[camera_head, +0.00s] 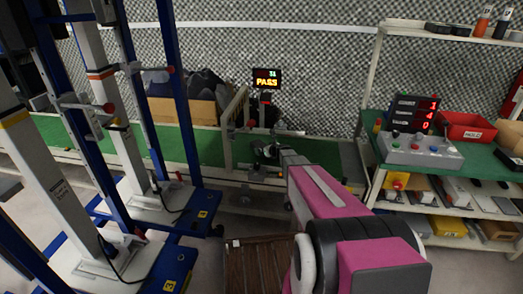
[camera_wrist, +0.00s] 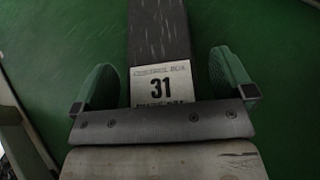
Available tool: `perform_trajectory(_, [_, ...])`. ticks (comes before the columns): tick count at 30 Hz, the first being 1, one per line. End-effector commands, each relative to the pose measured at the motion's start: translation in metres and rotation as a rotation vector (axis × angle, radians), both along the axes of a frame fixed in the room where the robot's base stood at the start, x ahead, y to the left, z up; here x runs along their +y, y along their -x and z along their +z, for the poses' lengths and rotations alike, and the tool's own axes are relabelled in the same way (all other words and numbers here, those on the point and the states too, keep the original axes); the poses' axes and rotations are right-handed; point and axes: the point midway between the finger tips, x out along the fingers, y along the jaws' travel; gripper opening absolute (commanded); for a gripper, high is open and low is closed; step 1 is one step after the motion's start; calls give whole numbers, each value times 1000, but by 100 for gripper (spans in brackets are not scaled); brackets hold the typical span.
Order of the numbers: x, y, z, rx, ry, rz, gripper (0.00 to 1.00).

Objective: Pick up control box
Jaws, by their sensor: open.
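The control box (camera_wrist: 160,28) is a long dark grey piece on a green surface in the wrist view. Its white label (camera_wrist: 160,86) reads "CONTROL BOX" and "31". My gripper (camera_wrist: 165,78) is open, with one green finger on each side of the box and gaps between fingers and box. The lower end of the box is hidden behind my gripper's plate. In the head view my gripper (camera_head: 266,154) is over the green bench, at the end of my pink arm; the box cannot be made out clearly there.
A display (camera_head: 266,78) reading "31" and "PASS" stands behind my gripper. A cardboard box (camera_head: 182,111) with dark items is at the back left. Blue and white posts stand at the left. A shelf rack at the right holds a button panel (camera_head: 420,151) and a red bin (camera_head: 466,127).

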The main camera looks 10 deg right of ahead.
Motion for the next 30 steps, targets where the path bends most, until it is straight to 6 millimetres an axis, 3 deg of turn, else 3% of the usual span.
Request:
perform_trajectory(3, [0,1,0,0,0,0,100])
perform_trajectory(5, [0,1,0,0,0,0,84])
perform_trajectory(9, [0,1,0,0,0,0,38])
perform_trajectory(12, [0,1,1,0,0,0,31])
perform_trajectory(23, [0,1,10,-1,0,0,31])
perform_trajectory(30, [2,5,48,-3,1,1,31])
